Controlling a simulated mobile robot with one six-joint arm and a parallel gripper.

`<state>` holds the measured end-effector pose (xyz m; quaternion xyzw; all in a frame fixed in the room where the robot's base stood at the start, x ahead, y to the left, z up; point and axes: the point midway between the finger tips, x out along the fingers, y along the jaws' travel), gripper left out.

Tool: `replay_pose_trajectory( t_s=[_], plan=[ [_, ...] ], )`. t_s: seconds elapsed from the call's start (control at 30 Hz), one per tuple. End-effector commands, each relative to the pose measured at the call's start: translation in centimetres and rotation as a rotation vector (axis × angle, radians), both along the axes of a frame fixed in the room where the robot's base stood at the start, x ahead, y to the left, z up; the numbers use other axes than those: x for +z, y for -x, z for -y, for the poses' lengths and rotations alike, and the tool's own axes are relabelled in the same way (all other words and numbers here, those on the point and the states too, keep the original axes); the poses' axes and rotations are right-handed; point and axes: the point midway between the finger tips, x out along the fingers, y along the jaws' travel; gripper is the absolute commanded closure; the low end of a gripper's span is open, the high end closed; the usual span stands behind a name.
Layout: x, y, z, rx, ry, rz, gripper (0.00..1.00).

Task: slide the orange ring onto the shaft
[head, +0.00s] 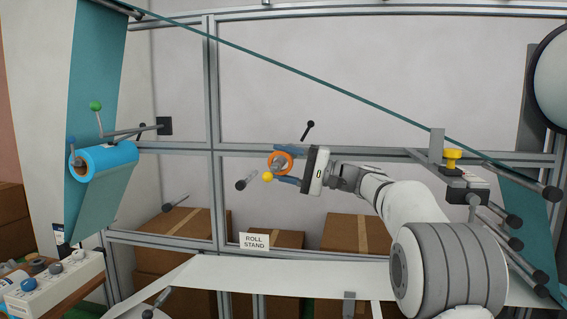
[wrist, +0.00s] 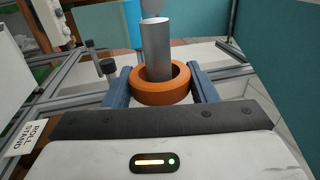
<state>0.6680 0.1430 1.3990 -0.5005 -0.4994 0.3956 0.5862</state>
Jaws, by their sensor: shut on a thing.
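My gripper (head: 283,166) is shut on the orange ring (head: 280,153), with one blue finger on each side of it. In the wrist view the orange ring (wrist: 160,97) lies between the two fingers (wrist: 160,90). The grey shaft (wrist: 157,48) stands up out of the ring's opening there and covers part of its far rim, so the ring appears to be around the shaft. The shaft's free end shows above the ring.
A yellow ball (head: 267,177) is close by the lower finger. A black-knobbed lever (head: 308,130) is above the gripper, and another grey stub (head: 175,203) is to the left. The blue roll (head: 106,161) stands further left. The "ROLL STAND" sign (head: 254,241) is below.

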Motion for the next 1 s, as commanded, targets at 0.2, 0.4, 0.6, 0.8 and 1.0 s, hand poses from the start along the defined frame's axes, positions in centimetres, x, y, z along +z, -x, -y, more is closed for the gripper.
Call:
replay_pose_trajectory(
  t_s=[0.2,0.4,0.6,0.8,1.0],
  plan=[
    [0.1,-0.2,0.0,0.000,0.000,0.000,0.70],
    [0.2,-1.1,0.2,0.000,0.000,0.000,0.70],
    [0.2,-2.1,0.4,0.001,0.000,0.001,0.70],
    [0.3,-3.1,0.6,0.001,0.000,0.000,0.70],
    [0.3,-4.1,0.8,0.001,0.000,0.000,0.70]
  ],
)
